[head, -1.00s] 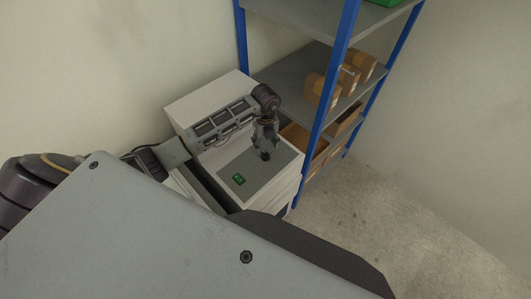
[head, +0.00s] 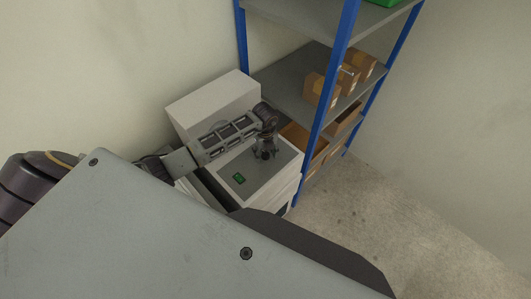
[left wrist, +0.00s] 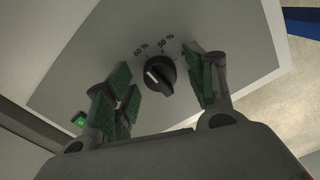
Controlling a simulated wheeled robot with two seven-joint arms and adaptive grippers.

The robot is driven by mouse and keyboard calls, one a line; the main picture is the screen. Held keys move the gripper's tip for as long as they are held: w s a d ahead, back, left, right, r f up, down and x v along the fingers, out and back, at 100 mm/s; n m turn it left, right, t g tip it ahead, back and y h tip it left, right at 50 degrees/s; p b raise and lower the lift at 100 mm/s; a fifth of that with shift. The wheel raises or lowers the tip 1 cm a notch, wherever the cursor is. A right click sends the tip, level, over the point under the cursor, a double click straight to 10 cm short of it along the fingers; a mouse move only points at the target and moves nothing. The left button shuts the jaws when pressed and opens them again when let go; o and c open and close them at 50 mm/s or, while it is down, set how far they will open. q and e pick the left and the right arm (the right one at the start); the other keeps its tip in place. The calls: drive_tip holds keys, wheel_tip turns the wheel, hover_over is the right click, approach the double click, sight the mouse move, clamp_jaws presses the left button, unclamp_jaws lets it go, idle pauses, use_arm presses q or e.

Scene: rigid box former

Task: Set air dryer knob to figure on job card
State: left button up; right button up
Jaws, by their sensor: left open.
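The air dryer (head: 215,105) is a white cabinet with a grey panel (head: 243,189) on its lower front part. Its black knob (left wrist: 160,75) has a pale pointer line and shows in the left wrist view, with the marks "60 %" and "50 %" beside it. The pointer faces up and left, nearer the "60 %" mark. My left gripper (head: 265,155) is over the panel; in the left wrist view its open green-padded fingers (left wrist: 160,92) stand on either side of the knob, apart from it. No job card can be made out. My right gripper is out of view.
A green switch (head: 239,178) sits on the panel to the left of the knob. A blue-post shelf (head: 328,100) with cardboard boxes (head: 318,90) stands close on the right. The floor (head: 400,220) beyond is clear.

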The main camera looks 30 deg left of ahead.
use_arm(q)
drive_tip(key=c, duration=1)
drive_tip(key=shift+c, duration=0.4)
